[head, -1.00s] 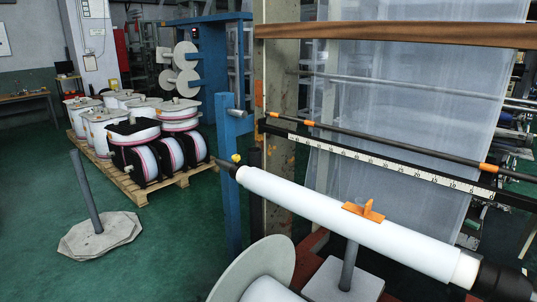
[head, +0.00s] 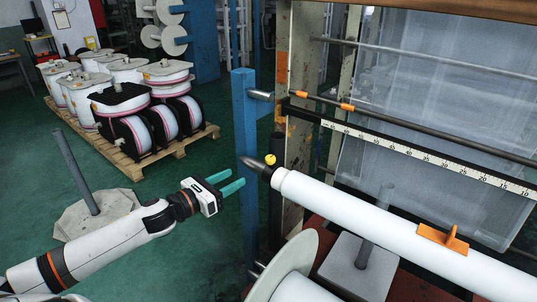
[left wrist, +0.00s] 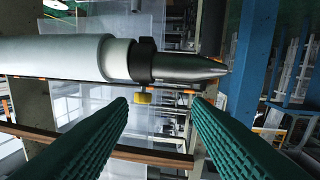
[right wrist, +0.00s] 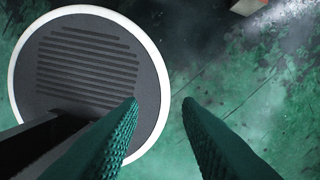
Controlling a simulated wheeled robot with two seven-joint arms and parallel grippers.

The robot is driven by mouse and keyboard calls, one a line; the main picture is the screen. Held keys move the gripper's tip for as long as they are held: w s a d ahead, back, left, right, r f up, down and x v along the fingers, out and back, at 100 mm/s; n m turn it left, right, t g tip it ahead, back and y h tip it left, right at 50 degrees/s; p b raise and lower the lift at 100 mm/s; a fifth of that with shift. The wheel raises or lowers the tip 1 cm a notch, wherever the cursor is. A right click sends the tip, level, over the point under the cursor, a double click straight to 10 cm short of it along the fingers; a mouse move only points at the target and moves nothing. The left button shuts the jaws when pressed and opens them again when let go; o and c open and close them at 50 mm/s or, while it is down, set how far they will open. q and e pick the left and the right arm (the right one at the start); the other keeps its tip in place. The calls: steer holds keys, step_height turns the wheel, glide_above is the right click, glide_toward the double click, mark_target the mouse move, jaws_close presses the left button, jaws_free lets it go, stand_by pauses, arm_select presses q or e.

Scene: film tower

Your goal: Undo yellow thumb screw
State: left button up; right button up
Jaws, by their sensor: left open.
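The yellow thumb screw (head: 270,159) sits on a dark collar near the pointed left end of the white roll's shaft. In the left wrist view the yellow thumb screw (left wrist: 142,98) sticks out from the dark collar (left wrist: 146,60), between my fingertips in the picture but beyond them. The white roll (head: 370,222) lies along the right of the head view. My left gripper (head: 236,178) is open and empty, left of the screw and apart from it. In the right wrist view my right gripper (right wrist: 160,102) is open and empty; it is not in the head view.
A blue post (head: 246,140) stands close to the shaft end, near my left fingers. An orange clip (head: 443,238) sits on the roll. A pallet (head: 130,165) of spools stands at the back left. A round dark disc (right wrist: 90,75) with a white rim lies below my right gripper.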

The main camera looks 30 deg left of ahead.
mark_target(267, 159)
arm_select(q)
steer(key=shift+m+h, duration=0.3)
steer(key=shift+m, duration=0.4)
steer(key=w+d+p, duration=0.1)
steer(key=w, duration=0.2)
steer(key=w+d+r+p, duration=0.1)
steer(key=w+d, duration=0.1)
steer(key=w, duration=0.1)
steer(key=w+d+r+p, duration=0.1)
steer(key=w, duration=0.3)
steer(key=shift+w+d+r, duration=0.1)
steer(key=shift+d+r, duration=0.1)
steer(key=shift+d, duration=0.15)
steer(key=shift+w+d+f+p, duration=0.1)
steer(key=shift+w+d+p, duration=0.1)
steer(key=shift+w+p, duration=0.3)
steer(key=shift+w, duration=0.1)
arm_select(e)
steer(key=d+r, duration=0.2)
steer(key=r, duration=0.1)
steer(key=shift+s+r, duration=0.15)
steer(key=shift+r, duration=0.15)
arm_select(q)
steer(key=shift+c, duration=0.3)
arm_select(e)
steer(key=shift+d, duration=0.1)
arm_select(q)
steer(key=c, duration=0.9)
